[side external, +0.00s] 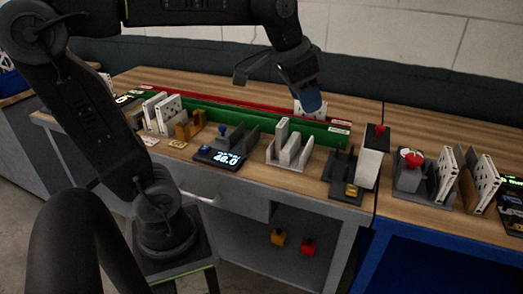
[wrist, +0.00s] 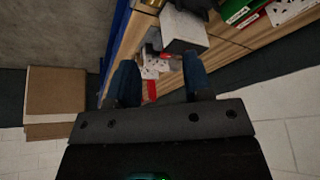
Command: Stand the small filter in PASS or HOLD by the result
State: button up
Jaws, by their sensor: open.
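My gripper (side external: 314,106) has blue fingers and hangs above the far end of the green rail (side external: 235,113) and red rail (side external: 215,102). In the wrist view its fingers (wrist: 160,78) are spread apart, and I see nothing held between them. A white piece (side external: 299,106) shows just behind the fingers; I cannot tell whether it is a filter. Pale filter-like panels stand in a left rack (side external: 168,105) and a middle rack (side external: 284,135). Which one is the small filter is unclear. A black display (side external: 224,158) reads 46.0; its smaller text is unreadable. Both rails bear small, unreadable end labels.
A tall pale box with a red top (side external: 371,160) stands at the bench's right end. Another bench at right holds a red-knobbed unit (side external: 410,170) and dotted panels (side external: 485,180). Yellow (side external: 278,238) and red (side external: 308,246) blocks lie on the lower shelf.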

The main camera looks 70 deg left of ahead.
jog(key=s+d+f+n+t, duration=0.1)
jog(key=s+d+f, duration=0.3)
jog(key=s+f, duration=0.4)
jog(key=shift+s+n, duration=0.3)
jog(key=shift+s, duration=1.05)
